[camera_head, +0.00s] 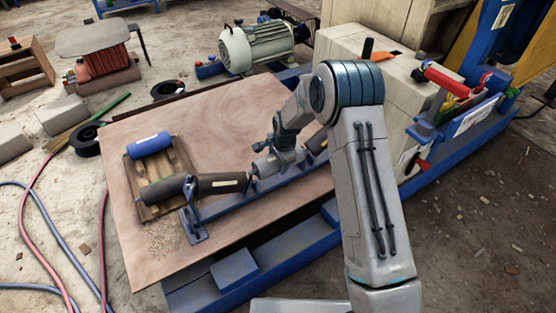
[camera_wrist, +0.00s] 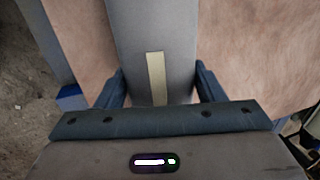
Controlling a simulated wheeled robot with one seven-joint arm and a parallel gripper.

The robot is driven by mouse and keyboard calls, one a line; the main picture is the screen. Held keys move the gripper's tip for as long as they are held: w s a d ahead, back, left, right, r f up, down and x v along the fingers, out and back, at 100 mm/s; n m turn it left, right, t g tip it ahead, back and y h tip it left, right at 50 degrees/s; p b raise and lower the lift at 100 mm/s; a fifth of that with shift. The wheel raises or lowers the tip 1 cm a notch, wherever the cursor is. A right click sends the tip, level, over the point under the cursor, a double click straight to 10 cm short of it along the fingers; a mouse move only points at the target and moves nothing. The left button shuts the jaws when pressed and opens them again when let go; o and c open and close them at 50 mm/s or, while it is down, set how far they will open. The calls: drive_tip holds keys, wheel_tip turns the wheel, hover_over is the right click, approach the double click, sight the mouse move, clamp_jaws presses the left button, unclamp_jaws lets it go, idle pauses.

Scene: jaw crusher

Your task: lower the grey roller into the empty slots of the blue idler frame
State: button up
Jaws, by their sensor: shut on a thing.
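The grey roller (camera_head: 264,166) is in my gripper (camera_head: 280,158), over the middle of the blue idler frame (camera_head: 262,189). In the wrist view the grey roller (camera_wrist: 150,30), with a pale label strip, runs between the two fingers of my gripper (camera_wrist: 160,88), which close on its sides.
The frame lies on a brown board (camera_head: 135,240). A wooden pallet (camera_head: 180,160) with a blue roller (camera_head: 150,145) stands at the left. A motor (camera_head: 258,45) is behind, and a large pale machine (camera_head: 390,85) is close on the right. Blue beams (camera_head: 240,270) run in front.

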sight(278, 167)
drive_tip(key=shift+f+b, duration=1.25)
drive_tip(key=shift+f, duration=0.65)
drive_tip(key=o, duration=1.7)
drive_tip(key=shift+s+f, duration=0.1)
drive_tip(key=shift+f, duration=0.05)
drive_tip(key=p+v, duration=0.4)
drive_tip(key=v, duration=1)
